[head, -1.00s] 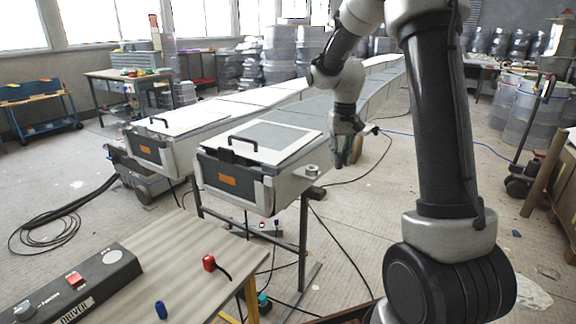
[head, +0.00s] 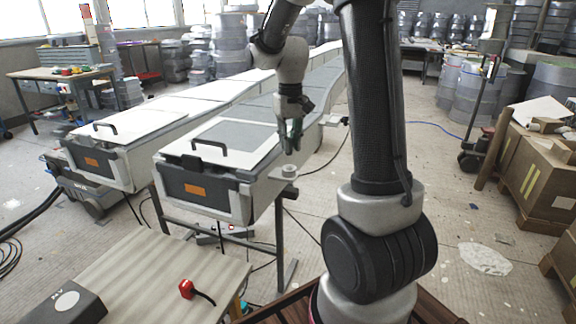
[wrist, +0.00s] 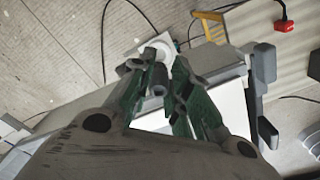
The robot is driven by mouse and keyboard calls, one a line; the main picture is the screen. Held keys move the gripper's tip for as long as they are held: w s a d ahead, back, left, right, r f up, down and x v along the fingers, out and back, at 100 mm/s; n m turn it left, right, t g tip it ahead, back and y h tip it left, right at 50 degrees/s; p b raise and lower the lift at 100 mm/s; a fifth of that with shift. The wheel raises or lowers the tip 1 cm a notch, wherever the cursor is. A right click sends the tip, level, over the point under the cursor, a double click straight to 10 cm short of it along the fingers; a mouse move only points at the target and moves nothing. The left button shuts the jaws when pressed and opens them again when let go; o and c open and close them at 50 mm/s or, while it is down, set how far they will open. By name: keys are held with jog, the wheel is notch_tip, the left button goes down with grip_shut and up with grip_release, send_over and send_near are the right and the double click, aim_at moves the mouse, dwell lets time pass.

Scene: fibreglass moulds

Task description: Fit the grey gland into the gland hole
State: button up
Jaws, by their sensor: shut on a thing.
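My gripper (head: 290,143) hangs fingers down at the right front corner of the near white-topped unit. In the wrist view its green-sided fingers (wrist: 161,75) are shut on the grey gland (wrist: 158,82), a small dark grey cylinder. In the head view the gland cannot be told apart from the fingers. Below the gripper, a pale bracket with a round fitting (head: 289,171) sticks out from the unit's corner. The bracket also shows in the wrist view (wrist: 163,43), just past the gland. The hole is partly hidden there, and I cannot tell whether the gland touches it.
The white-topped unit (head: 205,187) has a black handle and stands on a dark frame. Cables lie on the floor. Cardboard boxes (head: 540,165) stand at right.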

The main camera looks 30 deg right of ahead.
aim_at(290, 155)
jog(key=shift+f, duration=3.2)
jog(key=shift+f, duration=0.1)
jog(key=o, duration=0.8)
